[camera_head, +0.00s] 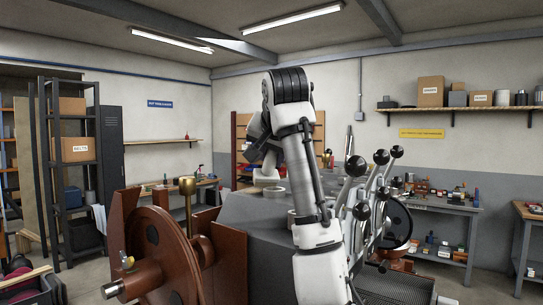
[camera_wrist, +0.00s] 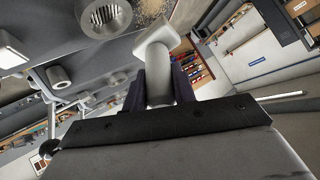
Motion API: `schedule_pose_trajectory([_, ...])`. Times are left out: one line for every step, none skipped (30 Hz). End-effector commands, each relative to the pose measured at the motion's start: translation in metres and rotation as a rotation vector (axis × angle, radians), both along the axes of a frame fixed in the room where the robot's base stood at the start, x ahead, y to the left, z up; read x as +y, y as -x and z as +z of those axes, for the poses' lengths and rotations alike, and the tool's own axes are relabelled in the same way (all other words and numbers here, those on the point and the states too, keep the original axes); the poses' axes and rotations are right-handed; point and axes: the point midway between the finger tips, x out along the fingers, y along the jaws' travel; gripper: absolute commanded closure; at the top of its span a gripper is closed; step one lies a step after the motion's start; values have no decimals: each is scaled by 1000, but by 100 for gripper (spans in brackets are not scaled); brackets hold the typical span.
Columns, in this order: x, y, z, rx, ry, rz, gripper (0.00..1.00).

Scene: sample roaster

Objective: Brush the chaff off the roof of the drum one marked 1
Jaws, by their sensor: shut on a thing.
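My gripper (camera_wrist: 158,82) is shut on a pale brush-like tool (camera_wrist: 160,40), whose wide head points away from the jaws. In the head view the tool (camera_head: 267,178) shows small beside my bent arm, over the grey roof (camera_head: 245,212) of a roasting machine. Tan chaff (camera_wrist: 150,11) lies scattered on the grey roof at the top of the wrist view, close to the tool's head. Whether the head touches the roof, I cannot tell. I cannot read a number 1 on the machine. My arm hides part of the roof in the head view.
A round grey collar (camera_wrist: 105,17) stands on the roof beside the chaff. Several black-knobbed levers (camera_head: 357,166) rise right of my arm. A brown wheel (camera_head: 160,255) and a brass-knobbed rod (camera_head: 187,187) stand at the left. Workbenches line the walls.

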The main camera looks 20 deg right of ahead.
Motion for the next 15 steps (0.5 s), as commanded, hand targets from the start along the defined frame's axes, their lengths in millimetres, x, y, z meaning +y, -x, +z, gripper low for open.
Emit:
schedule_pose_trajectory([3,2,-1,-2,1,1,100])
schedule_pose_trajectory([5,3,-1,-2,1,1,100])
schedule_pose_trajectory([7,4,-2,-2,1,1,100])
schedule_pose_trajectory([10,6,-2,-2,2,2,100])
schedule_pose_trajectory([12,7,-2,-3,1,3,100])
schedule_pose_trajectory([16,10,-2,-3,2,3,100])
schedule_pose_trajectory([18,11,-2,-2,2,4,100])
schedule_pose_trajectory([20,12,-2,-2,2,4,100])
schedule_pose_trajectory([22,14,-2,-2,1,3,100])
schedule_pose_trajectory([23,15,-2,-2,0,2,100])
schedule_pose_trajectory([24,16,-2,0,0,1,100])
schedule_pose_trajectory([24,16,-1,0,0,0,100])
schedule_pose_trajectory([25,17,-1,1,0,0,100])
schedule_pose_trajectory([25,17,-2,1,0,0,100])
schedule_pose_trajectory([26,17,-2,1,0,0,100])
